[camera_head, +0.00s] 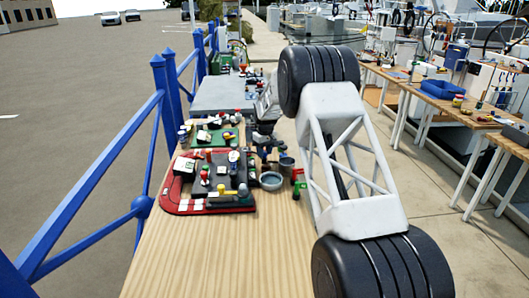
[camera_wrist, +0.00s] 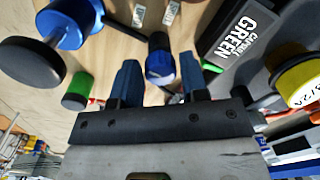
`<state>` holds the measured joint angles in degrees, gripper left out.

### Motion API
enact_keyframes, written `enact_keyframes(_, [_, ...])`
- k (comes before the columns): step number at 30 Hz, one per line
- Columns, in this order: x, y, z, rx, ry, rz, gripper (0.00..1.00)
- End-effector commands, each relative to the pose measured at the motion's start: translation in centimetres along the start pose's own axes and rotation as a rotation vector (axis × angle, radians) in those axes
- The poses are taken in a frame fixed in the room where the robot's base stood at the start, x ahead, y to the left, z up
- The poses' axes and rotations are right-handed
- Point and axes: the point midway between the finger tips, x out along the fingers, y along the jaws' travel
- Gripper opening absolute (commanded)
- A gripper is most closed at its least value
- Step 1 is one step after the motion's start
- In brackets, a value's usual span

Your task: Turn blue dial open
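In the wrist view a small blue dial (camera_wrist: 160,64) with a dark end stands out from a pale wooden surface. My gripper (camera_wrist: 160,80) is open. Its two dark blue fingers reach toward this dial, one on each side in the picture, with visible gaps. I cannot tell whether the fingertips are level with it. A larger blue fitting (camera_wrist: 70,22) with a black round knob (camera_wrist: 30,63) is at the upper left. In the head view I cannot make out the blue dial or my fingertips clearly.
A green-ended cylinder (camera_wrist: 76,101), a black block lettered "GREEN" (camera_wrist: 240,38) and a yellow cylinder (camera_wrist: 298,82) are close around. In the head view, a red-edged board (camera_head: 170,205) with several small fittings lies on the wooden table (camera_head: 240,260). A blue railing (camera_head: 160,90) runs along the left.

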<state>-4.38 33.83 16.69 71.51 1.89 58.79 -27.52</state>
Motion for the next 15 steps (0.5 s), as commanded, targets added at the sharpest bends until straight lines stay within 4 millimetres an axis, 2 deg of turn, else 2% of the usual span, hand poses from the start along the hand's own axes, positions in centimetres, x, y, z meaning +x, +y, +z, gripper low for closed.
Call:
enact_keyframes(1, [0.00, 0.00, 0.00, 0.000, 0.000, 0.000, 0.48])
enact_keyframes(3, [0.00, 0.00, 0.00, 0.000, 0.000, 0.000, 0.57])
enact_keyframes(15, [-0.40, 0.02, -0.01, 0.001, 0.001, 0.000, 0.57])
